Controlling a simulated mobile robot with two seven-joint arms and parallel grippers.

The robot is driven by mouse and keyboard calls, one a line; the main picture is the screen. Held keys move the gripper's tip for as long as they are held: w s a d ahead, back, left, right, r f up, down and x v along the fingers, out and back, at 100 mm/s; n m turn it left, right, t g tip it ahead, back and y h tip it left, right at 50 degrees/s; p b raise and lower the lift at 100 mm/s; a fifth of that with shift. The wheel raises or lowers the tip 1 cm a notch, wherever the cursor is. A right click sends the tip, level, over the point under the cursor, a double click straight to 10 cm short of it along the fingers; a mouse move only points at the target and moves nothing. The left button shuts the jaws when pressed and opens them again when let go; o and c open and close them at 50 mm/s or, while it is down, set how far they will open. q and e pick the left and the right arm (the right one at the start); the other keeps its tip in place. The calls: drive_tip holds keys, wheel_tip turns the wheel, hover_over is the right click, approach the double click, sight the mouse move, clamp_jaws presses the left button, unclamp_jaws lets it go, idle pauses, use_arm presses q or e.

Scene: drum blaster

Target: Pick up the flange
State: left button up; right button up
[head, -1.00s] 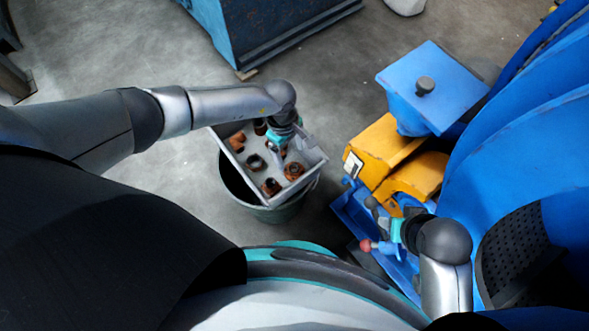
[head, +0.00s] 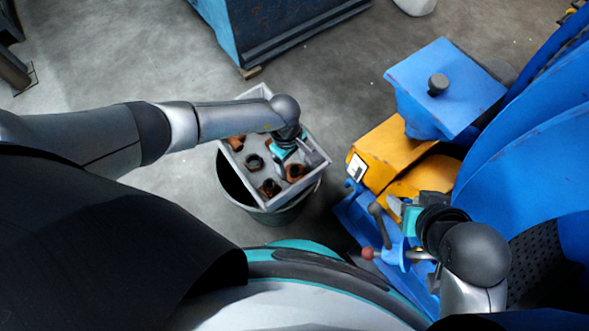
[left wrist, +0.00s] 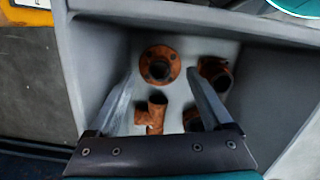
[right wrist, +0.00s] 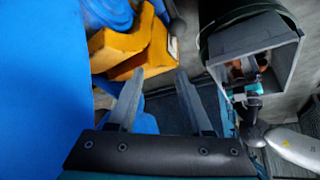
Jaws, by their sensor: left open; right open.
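The rusty orange round flange (left wrist: 159,66), with a dark centre hole and small bolt holes, lies in the grey crate (left wrist: 92,62). In the head view, the flange (head: 297,172) is near the crate's right side. My left gripper (left wrist: 160,78) is open above the crate, and in its wrist view the flange appears between the fingertips; I see no contact. In the head view, the left gripper (head: 287,155) hides part of the crate's inside. My right gripper (right wrist: 160,76) is open and empty, away from the crate; it also shows in the head view (head: 398,208).
Other rusty pipe fittings (left wrist: 151,114) lie close to the flange in the crate. The crate sits on a dark round bin (head: 235,190). A yellow and blue machine (head: 385,148), with a red-knobbed lever (head: 368,253), stands right. Open floor lies left of the bin.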

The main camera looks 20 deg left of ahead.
sight(295, 172)
use_arm(q)
drive_tip(key=shift+d+f+b, duration=0.15)
drive_tip(key=shift+f+b, duration=0.35)
drive_tip(key=shift+f, duration=0.8)
use_arm(e)
drive_tip(key=shift+w+a+f+n+t+y, duration=0.15)
drive_tip(key=shift+w+a+t+y, duration=0.3)
drive_tip(key=shift+w+a+t, duration=0.45)
drive_tip(key=shift+w+a+f+n+t+y, duration=0.15)
drive_tip(key=shift+w+a+t+y, duration=0.45)
drive_tip(key=shift+w+a, duration=0.5)
use_arm(q)
drive_tip(key=shift+c, duration=0.2)
use_arm(e)
drive_tip(key=shift+r, duration=0.1)
use_arm(q)
drive_tip(key=c, duration=1.2)
